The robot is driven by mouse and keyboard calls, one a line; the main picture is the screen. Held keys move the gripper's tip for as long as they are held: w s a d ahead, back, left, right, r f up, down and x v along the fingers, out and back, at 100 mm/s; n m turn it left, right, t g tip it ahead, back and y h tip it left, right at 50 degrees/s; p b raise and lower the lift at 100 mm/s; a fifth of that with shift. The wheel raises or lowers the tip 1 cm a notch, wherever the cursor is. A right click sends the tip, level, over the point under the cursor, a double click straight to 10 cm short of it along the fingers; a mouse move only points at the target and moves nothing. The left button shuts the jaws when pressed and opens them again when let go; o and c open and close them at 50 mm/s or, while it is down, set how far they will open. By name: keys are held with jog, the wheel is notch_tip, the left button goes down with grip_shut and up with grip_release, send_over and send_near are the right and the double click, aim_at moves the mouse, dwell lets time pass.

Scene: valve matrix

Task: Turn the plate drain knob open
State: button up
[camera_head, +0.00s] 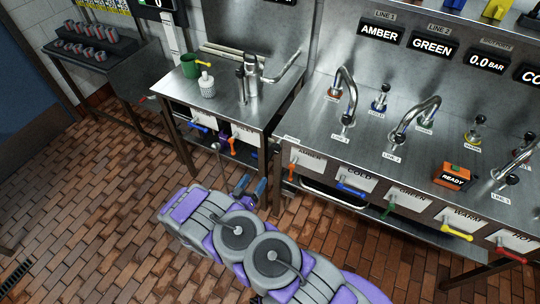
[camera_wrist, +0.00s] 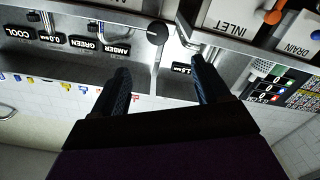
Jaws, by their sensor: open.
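My gripper (camera_head: 250,186) is open and empty in front of the small sink station, below its front edge. In the wrist view its two dark fingers (camera_wrist: 160,68) stand well apart. A white plate marked DRAIN (camera_wrist: 294,42) is at the upper right there, with a blue handle (camera_wrist: 315,35) at the picture's edge. Beside it is a plate marked INLET (camera_wrist: 228,18) with an orange handle (camera_wrist: 272,17). In the head view the blue handle (camera_head: 198,127) and orange handle (camera_head: 232,147) sit on the station's front. A round black knob (camera_wrist: 157,33) on a thin stem shows beyond and between my fingertips, apparently untouched.
A long steel counter (camera_head: 400,140) with several coloured levers stands to the right. The brick floor (camera_head: 100,200) at left is clear.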

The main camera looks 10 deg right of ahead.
aim_at(273, 151)
jog(key=w+d+m+b, duration=0.1)
jog(key=w+d, duration=0.2)
jog(key=w, duration=0.1)
jog(key=w+d+m+b, duration=0.1)
jog(key=w+d+m, duration=0.1)
jog(key=w+d, duration=0.2)
jog(key=w+d+m+b, duration=0.1)
jog(key=w+d+m, duration=0.1)
jog(key=w, duration=0.4)
jog(key=shift+d, duration=0.85)
jog(key=c, duration=1)
jog(key=shift+r+n+p, duration=0.1)
jog(key=shift+n+p, duration=0.2)
jog(key=o, duration=1)
jog(key=shift+a, duration=0.1)
